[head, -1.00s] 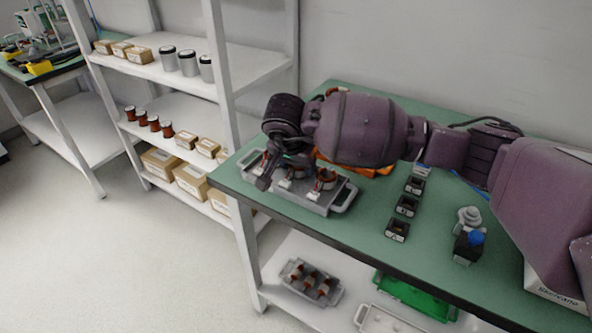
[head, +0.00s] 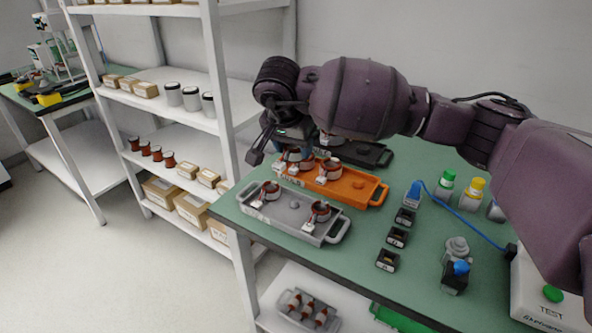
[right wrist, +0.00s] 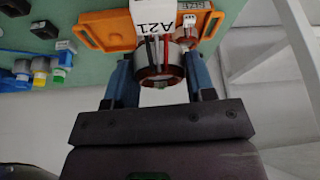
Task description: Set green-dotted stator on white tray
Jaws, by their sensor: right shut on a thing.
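My right gripper (head: 285,147) is shut on a copper-wound stator (right wrist: 158,68), with a blue finger on each side of it in the right wrist view. A white tag marked A21 (right wrist: 165,17) shows on the held stator. In the head view the gripper hangs over the left end of the orange tray (head: 357,190). Another stator (head: 332,167) sits on the orange tray. Two stators, one at left (head: 270,189) and one at right (head: 320,210), sit on the grey tray (head: 290,222). No white tray is clearly visible. My left gripper is out of view.
A dark tray (head: 374,153) lies behind the orange one. Several small black blocks (head: 397,237) stand in a row right of the grey tray. A blue cable (head: 462,215) runs to the test box (head: 545,300). A shelf rack (head: 215,90) stands at left.

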